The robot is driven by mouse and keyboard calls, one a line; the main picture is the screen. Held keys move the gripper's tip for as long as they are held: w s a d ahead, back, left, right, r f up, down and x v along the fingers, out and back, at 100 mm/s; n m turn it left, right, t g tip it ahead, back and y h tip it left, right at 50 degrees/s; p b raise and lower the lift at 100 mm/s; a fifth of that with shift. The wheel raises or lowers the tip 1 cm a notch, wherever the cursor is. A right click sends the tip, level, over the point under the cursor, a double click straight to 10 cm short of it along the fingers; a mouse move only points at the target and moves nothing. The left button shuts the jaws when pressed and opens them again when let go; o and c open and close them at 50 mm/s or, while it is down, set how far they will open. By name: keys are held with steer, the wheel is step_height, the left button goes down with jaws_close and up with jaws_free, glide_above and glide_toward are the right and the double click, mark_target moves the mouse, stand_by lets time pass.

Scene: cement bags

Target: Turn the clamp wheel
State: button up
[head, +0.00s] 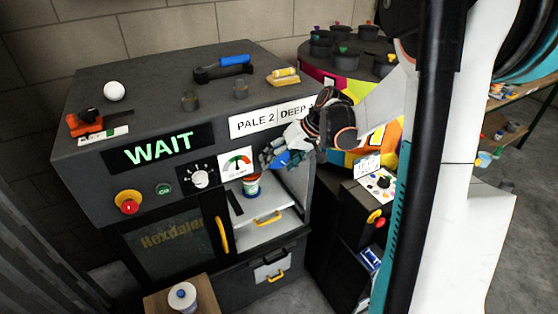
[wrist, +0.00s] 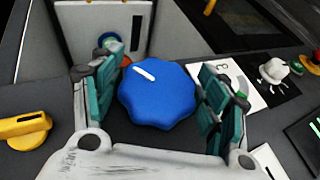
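The clamp wheel is a blue scalloped knob (wrist: 158,95) with a white mark pointing to the upper left in the wrist view. It sits on the dark machine front. My gripper (wrist: 160,102) is open around it, one teal-padded finger on each side, with a narrow gap visible on both sides. In the head view my gripper (head: 282,152) is at the machine's upper right front, and only a little of the blue wheel (head: 293,159) shows behind the fingers.
The machine (head: 85,165) has a "WAIT" display (head: 160,149), a red stop button (head: 128,202), a white dial (head: 200,178) and a gauge (head: 237,163). Below the gripper is an open compartment with a striped cup (head: 251,186). A yellow handle (wrist: 25,128) is left of my gripper in the wrist view.

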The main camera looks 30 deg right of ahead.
steer(key=shift+r, duration=0.1)
stand_by(0.3)
steer(key=v, duration=1.2)
